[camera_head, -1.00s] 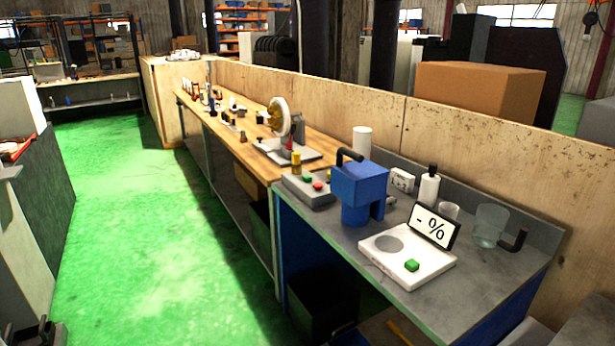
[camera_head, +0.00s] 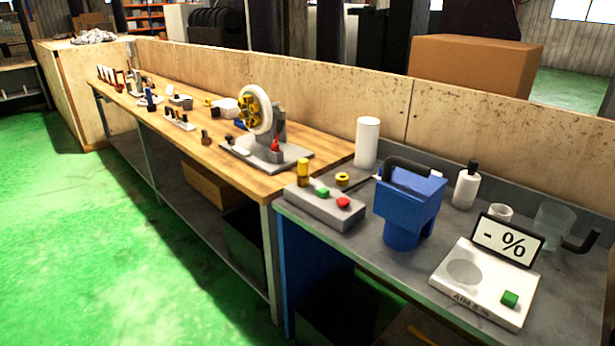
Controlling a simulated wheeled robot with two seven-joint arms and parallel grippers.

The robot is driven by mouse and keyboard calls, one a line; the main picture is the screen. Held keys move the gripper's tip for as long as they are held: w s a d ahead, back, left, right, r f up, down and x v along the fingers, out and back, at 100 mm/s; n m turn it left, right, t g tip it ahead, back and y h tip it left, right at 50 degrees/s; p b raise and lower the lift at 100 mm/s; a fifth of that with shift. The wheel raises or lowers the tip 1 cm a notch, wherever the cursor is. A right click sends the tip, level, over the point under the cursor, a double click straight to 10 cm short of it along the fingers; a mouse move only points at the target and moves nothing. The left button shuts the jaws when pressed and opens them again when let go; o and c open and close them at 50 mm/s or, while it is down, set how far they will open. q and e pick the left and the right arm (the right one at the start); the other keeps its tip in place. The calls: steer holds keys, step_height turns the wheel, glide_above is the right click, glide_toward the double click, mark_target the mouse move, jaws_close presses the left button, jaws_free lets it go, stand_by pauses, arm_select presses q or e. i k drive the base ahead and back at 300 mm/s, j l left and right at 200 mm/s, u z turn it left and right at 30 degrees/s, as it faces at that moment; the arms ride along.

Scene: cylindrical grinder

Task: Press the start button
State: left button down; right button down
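A grey control box (camera_head: 318,206) sits at the left front corner of the grey bench. It carries a green button (camera_head: 322,192), a red button (camera_head: 344,202) and a yellow cylinder (camera_head: 303,172) on its top. Another green button (camera_head: 510,299) is on the white device (camera_head: 478,295) with a "- %" display (camera_head: 506,240), at the right of the bench. I cannot read which button is marked start. Neither of my grippers is in view.
A blue machine (camera_head: 407,209) with a black handle stands right of the control box. A white cylinder (camera_head: 367,142), a bottle (camera_head: 467,186) and a clear jug (camera_head: 554,224) stand behind. A wooden bench (camera_head: 215,156) adjoins on the left. The green floor (camera_head: 110,230) is clear.

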mark_target(323, 192)
steer(key=i+j+z, duration=0.1)
steer(key=j, duration=0.3)
steer(key=i+j, duration=0.25)
steer(key=j, duration=0.15)
steer(key=i+j+z, duration=0.15)
steer(key=j, duration=0.25)
steer(key=i+j, duration=0.2)
steer(key=j, duration=0.2)
steer(key=i+j+z, duration=0.15)
steer(key=j, duration=0.25)
steer(key=i+j+z, duration=0.1)
steer(key=j, duration=0.35)
steer(key=i+j, duration=0.15)
steer(key=j, duration=0.3)
steer(key=z, duration=0.05)
